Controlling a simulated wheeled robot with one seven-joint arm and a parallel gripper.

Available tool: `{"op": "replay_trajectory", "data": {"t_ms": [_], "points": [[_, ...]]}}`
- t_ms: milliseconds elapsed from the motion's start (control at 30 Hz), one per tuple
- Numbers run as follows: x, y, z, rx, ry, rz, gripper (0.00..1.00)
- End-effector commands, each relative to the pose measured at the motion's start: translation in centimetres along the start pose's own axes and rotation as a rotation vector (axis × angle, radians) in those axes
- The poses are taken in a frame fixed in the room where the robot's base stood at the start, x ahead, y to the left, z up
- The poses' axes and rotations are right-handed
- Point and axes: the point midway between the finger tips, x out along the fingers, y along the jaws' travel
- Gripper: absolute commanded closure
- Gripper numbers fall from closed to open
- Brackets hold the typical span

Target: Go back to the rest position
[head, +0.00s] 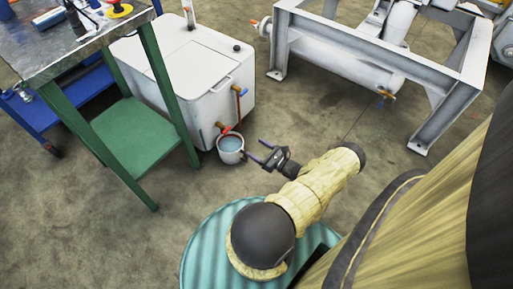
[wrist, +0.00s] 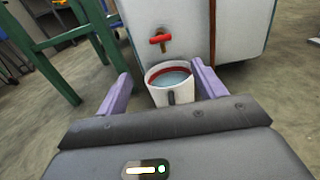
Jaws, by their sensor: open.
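My gripper (head: 262,154) is at the end of my yellow-sleeved arm in the middle of the head view. Its two purple fingers are spread apart in the wrist view (wrist: 160,92) with nothing held between them. A white cup (head: 231,155) with bluish liquid is just left of the fingertips, beneath the taps of a white tank. In the wrist view the cup (wrist: 172,92) shows upright beyond and between the fingers, its handle facing me. I cannot tell whether the fingertips touch it.
The white tank (head: 200,85) has a red-handled tap (wrist: 160,40) above the cup. A green-legged workbench (head: 95,40) stands at the left. A grey metal frame (head: 350,60) holds a white cylinder at upper right. Open floor (head: 90,235) lies at lower left.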

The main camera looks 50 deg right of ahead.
Motion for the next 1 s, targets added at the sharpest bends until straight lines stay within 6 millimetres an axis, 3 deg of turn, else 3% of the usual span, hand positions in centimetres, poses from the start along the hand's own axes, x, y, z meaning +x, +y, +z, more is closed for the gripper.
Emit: {"op": "replay_trajectory", "data": {"t_ms": [367,567,800,1000], "points": [[0.1,0.0,0.1,-0.002,0.001,0.003,0.31],[1.8,1.6,2.2,-0.056,0.043,0.132,0.31],[5.2,7.0,7.5,-0.233,0.170,0.499,0.31],[6.7,11.7,11.9,-0.413,0.271,0.804,0.31]]}}
